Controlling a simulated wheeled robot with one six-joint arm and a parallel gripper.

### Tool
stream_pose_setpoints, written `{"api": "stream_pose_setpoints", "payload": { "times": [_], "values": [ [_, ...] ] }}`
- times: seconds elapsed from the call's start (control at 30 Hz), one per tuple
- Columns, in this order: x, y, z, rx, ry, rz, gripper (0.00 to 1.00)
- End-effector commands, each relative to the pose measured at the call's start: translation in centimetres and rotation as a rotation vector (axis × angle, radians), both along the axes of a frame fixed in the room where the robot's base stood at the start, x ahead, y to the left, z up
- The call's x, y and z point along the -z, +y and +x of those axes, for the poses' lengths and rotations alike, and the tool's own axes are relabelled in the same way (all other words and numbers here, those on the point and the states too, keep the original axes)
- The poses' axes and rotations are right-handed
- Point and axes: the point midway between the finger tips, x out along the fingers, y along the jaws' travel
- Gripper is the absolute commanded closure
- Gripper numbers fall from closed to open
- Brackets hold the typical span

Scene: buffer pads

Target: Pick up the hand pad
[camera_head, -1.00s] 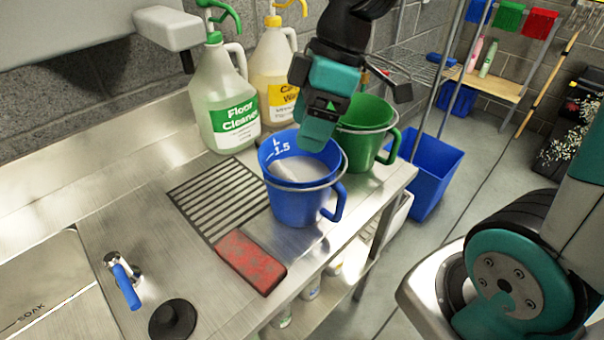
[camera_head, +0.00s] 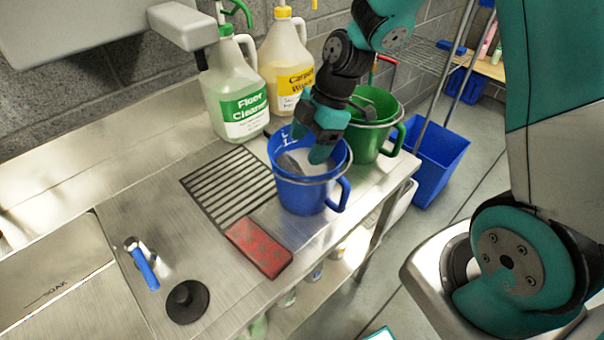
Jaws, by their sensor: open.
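A red rectangular pad (camera_head: 258,247) with a speckled top lies flat on the steel counter, in front of the drain grate. A blue bucket (camera_head: 302,194) stands behind and right of it, with a pale grey-white content (camera_head: 297,163) inside; I cannot tell whether this is a pad or liquid. My gripper (camera_head: 309,144) is open, pointing down, with its teal fingertips at or just inside the bucket's mouth. The fingers partly hide the inside of the bucket. Nothing shows held between them.
A green bucket (camera_head: 372,138) stands right behind the blue one. Floor cleaner (camera_head: 236,97) and carpet wash (camera_head: 287,72) jugs stand at the wall. The counter's front edge is near the red pad.

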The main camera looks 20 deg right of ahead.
Motion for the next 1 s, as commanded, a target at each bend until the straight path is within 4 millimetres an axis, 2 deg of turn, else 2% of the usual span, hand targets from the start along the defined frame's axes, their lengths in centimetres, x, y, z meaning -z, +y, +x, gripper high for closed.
{"api": "stream_pose_setpoints", "payload": {
  "times": [0.17, 0.5, 0.77, 0.9, 1.0],
  "values": [
    [1.0, 0.5, -0.1, -0.002, 0.004, 0.000, 0.28],
    [4.9, 2.1, -0.2, -0.001, 0.002, 0.000, 0.28],
    [5.2, 2.2, -0.2, 0.000, 0.000, 0.000, 0.28],
    [5.2, 2.2, -0.2, 0.000, 0.000, 0.000, 0.60],
    [5.2, 2.2, -0.2, 0.000, 0.000, 0.000, 0.65]
  ]
}}
